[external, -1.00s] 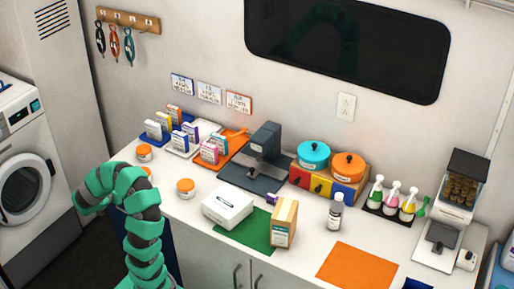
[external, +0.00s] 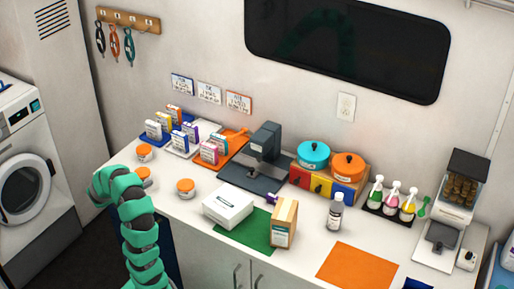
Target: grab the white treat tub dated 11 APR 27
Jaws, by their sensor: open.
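Three small round tubs with orange lids and pale sides stand at the left end of the white counter: a back one (external: 145,153), a middle one (external: 144,173) and a front-right one (external: 185,189). The middle one is partly covered by my arm. No date can be read on any of them, so I cannot tell which is dated 11 APR 27. My green segmented arm rises at the lower left and curls over beside the counter's left end. My gripper's fingers cannot be made out; the arm's end is hidden behind its own links.
A white box (external: 228,208) and a tan carton (external: 284,223) stand on or by a green mat (external: 240,236). Small boxes on coloured trays, a dark grey machine (external: 265,160) and a bottle (external: 335,212) stand farther along. An orange mat (external: 357,266) is bare.

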